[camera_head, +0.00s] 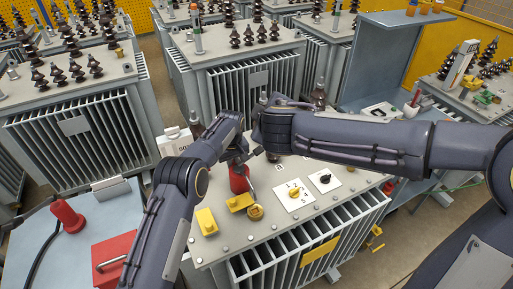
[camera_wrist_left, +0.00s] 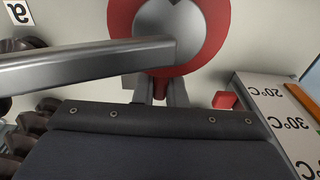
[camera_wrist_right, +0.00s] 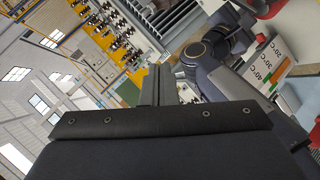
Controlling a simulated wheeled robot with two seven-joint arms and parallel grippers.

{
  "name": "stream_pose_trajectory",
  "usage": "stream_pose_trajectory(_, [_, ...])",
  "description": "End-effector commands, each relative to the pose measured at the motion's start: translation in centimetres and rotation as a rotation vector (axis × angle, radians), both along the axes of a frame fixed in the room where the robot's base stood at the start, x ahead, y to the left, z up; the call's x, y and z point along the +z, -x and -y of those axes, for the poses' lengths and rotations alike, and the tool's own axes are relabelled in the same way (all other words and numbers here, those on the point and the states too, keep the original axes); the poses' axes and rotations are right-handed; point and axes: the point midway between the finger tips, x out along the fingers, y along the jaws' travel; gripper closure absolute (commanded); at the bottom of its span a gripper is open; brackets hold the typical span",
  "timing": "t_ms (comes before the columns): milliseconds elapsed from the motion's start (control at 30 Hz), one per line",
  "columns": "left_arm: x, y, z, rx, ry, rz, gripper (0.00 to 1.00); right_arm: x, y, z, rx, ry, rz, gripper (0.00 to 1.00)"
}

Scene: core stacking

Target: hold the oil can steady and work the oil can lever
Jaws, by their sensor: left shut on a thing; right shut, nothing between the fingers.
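The red oil can (camera_head: 239,180) stands on the grey top of the nearest transformer. My left gripper (camera_head: 238,158) is at its upper part. In the left wrist view its fingers (camera_wrist_left: 160,90) are shut on the red body of the can, whose red rim (camera_wrist_left: 212,28) surrounds a grey top. The grey oil can lever (camera_wrist_left: 85,60) crosses that view from the left to the can's top. In the right wrist view my right gripper (camera_wrist_right: 158,85) is shut and empty, beside my left arm. In the head view my right arm hides its fingertips.
A white temperature-marked box (camera_head: 178,143) is left of the can and also shows in the left wrist view (camera_wrist_left: 262,105). Yellow fittings (camera_head: 207,222) and a plate with a yellow knob (camera_head: 294,195) occupy the front top. Dark insulators (camera_head: 320,95) stand behind.

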Motion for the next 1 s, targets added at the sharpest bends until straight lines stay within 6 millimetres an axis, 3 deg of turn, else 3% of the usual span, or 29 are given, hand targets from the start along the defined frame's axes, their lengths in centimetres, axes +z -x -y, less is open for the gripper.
stream_pose_trajectory(33, [0.1, 0.0, 0.0, 0.0, 0.001, 0.001, 1.0, -2.4, -0.5, -1.2, -0.047, -0.087, -0.057, 1.0])
stream_pose_trajectory(100, [0.1, 0.0, 0.0, 0.0, 0.001, 0.001, 1.0, -4.9, -1.0, -2.1, -0.124, -0.192, -0.114, 1.0])
stream_pose_trajectory(300, [0.1, 0.0, 0.0, 0.0, 0.001, 0.001, 1.0, -9.0, -1.4, -3.5, -0.274, -0.357, -0.197, 1.0])
stream_pose_trajectory(767, [0.1, 0.0, 0.0, 0.0, 0.001, 0.001, 1.0, -9.7, -1.6, -3.6, -0.306, -0.387, -0.208, 1.0])
stream_pose_trajectory(1000, [0.1, 0.0, 0.0, 0.0, 0.001, 0.001, 1.0, -11.8, -3.7, -3.6, -0.307, -0.385, -0.212, 1.0])
